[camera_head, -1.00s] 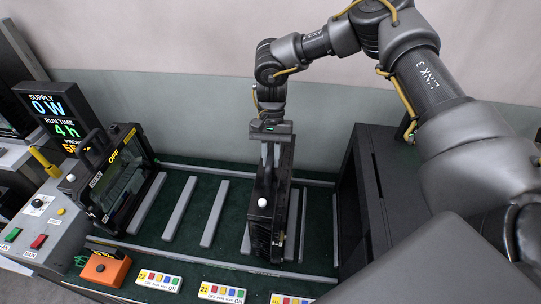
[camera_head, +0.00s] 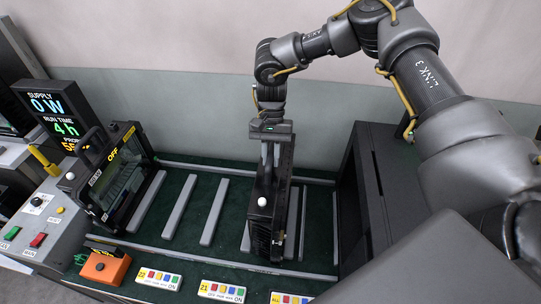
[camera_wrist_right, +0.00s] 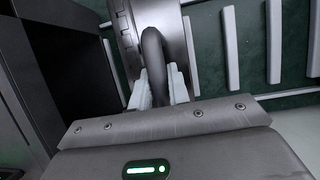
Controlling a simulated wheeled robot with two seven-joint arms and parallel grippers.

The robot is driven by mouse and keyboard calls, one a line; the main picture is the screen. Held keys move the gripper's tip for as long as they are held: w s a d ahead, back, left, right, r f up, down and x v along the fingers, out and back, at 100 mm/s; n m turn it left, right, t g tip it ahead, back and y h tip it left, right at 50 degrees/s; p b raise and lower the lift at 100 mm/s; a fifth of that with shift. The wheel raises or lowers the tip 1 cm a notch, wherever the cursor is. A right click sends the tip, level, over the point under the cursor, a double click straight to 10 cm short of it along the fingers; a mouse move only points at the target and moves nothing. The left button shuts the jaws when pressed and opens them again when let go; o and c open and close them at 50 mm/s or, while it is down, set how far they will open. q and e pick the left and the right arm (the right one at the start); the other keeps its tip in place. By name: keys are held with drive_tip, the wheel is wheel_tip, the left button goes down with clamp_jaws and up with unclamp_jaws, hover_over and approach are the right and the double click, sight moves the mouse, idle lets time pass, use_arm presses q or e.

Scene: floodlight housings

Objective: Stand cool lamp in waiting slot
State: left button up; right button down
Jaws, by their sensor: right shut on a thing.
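My right gripper (camera_head: 270,155) is shut on the carrying handle (camera_wrist_right: 152,50) of a black floodlight lamp (camera_head: 262,222). The lamp is upright, edge toward the head camera, with a white knob on its near side. It is over the right part of a green slotted bed (camera_head: 185,240), among pale grey divider rails (camera_head: 214,212). I cannot tell whether its bottom touches the bed. In the right wrist view the lamp's ribbed body (camera_wrist_right: 125,35) shows beyond the fingers. My left gripper is not in view.
Another floodlight (camera_head: 115,180) marked OFF stands at the left end of the bed. A tall black open-fronted cabinet (camera_head: 375,190) stands close to the right. An orange block (camera_head: 105,267) and coloured label plates (camera_head: 158,279) line the front. Slots left of the held lamp are empty.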

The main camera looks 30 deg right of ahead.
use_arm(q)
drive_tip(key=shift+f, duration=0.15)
use_arm(e)
drive_tip(key=shift+f, duration=0.4)
idle(1.0)
